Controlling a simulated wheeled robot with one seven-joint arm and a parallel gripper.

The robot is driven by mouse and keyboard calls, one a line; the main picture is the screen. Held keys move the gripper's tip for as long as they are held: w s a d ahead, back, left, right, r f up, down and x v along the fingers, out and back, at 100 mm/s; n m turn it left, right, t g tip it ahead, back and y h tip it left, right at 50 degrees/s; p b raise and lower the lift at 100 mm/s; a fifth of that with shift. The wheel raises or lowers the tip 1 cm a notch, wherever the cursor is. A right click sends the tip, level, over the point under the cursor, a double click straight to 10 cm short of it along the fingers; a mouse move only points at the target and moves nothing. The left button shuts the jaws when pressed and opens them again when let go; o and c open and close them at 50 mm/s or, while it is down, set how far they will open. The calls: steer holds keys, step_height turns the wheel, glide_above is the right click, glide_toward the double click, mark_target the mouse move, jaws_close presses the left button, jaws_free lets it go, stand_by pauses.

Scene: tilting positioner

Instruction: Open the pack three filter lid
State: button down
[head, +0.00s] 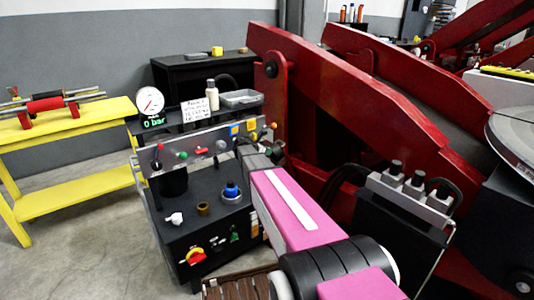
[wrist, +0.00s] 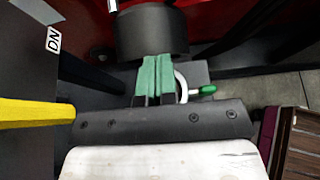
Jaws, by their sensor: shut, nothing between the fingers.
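In the wrist view, my gripper (wrist: 155,76) is shut, its green finger pads together with nothing between them. A dark round cylinder (wrist: 152,32) lies just beyond the fingertips. I cannot tell whether the fingers touch it, or whether it is the filter lid. In the head view, the black power pack (head: 205,225) stands on the floor, with a blue-topped cap (head: 231,191), a brass fitting (head: 203,208) and a dark cylinder (head: 173,180) on it. No readable "three" label shows. My pink arm reaches towards the pack's right side, and the fingers are not clear there.
A control panel (head: 205,148) with knobs and a gauge reading 0 bar (head: 150,102) stand above the pack. A green-handled lever (wrist: 207,89) is right of my fingers. Red beams (head: 350,90) rise behind. A yellow bench (head: 75,170) stands left, with open floor before it.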

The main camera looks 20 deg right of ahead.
mark_target(277, 146)
steer(key=d+y, duration=0.1)
steer(key=w+d+r+g+y, duration=0.1)
steer(key=d+y, duration=0.1)
steer(key=shift+w+d+r+y, duration=0.2)
steer(key=shift+d+r+y, duration=0.1)
steer(key=shift+r+y, duration=0.1)
steer(key=shift+w+d, duration=0.2)
steer(key=shift+d, duration=0.45)
steer(key=shift+d, duration=0.1)
steer(key=shift+r, duration=0.1)
